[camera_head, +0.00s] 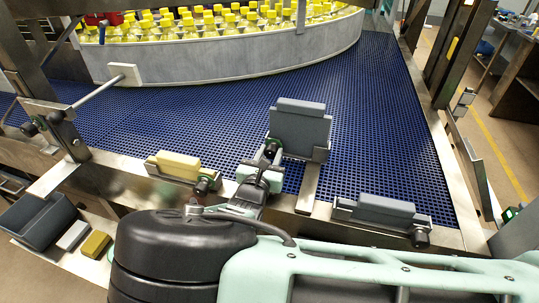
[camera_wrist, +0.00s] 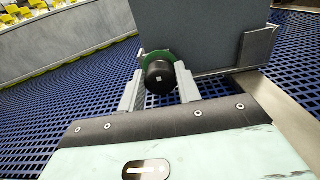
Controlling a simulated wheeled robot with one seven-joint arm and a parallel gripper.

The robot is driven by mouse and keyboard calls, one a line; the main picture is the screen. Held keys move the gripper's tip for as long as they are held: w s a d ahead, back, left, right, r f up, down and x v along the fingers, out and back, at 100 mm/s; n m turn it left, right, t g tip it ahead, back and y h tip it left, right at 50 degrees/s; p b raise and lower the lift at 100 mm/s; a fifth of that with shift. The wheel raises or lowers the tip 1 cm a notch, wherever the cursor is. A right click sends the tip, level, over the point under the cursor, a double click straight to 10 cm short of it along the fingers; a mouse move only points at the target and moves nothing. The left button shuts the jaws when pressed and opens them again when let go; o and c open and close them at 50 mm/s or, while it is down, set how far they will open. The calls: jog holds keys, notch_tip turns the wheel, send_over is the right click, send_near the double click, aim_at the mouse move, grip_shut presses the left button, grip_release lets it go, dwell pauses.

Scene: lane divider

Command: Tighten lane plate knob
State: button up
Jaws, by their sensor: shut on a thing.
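The lane plate (camera_head: 300,128) is a grey upright block on a metal bracket above the blue conveyor mat, in the middle of the head view. It also shows as a large grey face in the wrist view (camera_wrist: 205,35). Its knob (camera_wrist: 160,76) is black and round with a green ring behind it, at the plate's lower edge. My gripper (camera_wrist: 160,92) has one grey finger on each side of the knob and is shut on it. In the head view my gripper (camera_head: 268,160) reaches the knob's spot, and its fingers hide most of the knob there.
A yellow block (camera_head: 178,165) with a black knob sits on the frame rail at left, and a grey block (camera_head: 385,208) with another at right. Yellow-capped bottles (camera_head: 215,22) stand behind a curved guide wall (camera_head: 230,58). A grey bin (camera_head: 38,220) is at lower left.

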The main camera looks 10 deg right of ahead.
jog(key=o, duration=1)
jog(key=shift+c, duration=0.2)
jog(key=p+v, duration=0.2)
jog(key=v, duration=1.5)
jog(key=shift+s, duration=0.25)
jog(key=shift+a+f, duration=0.1)
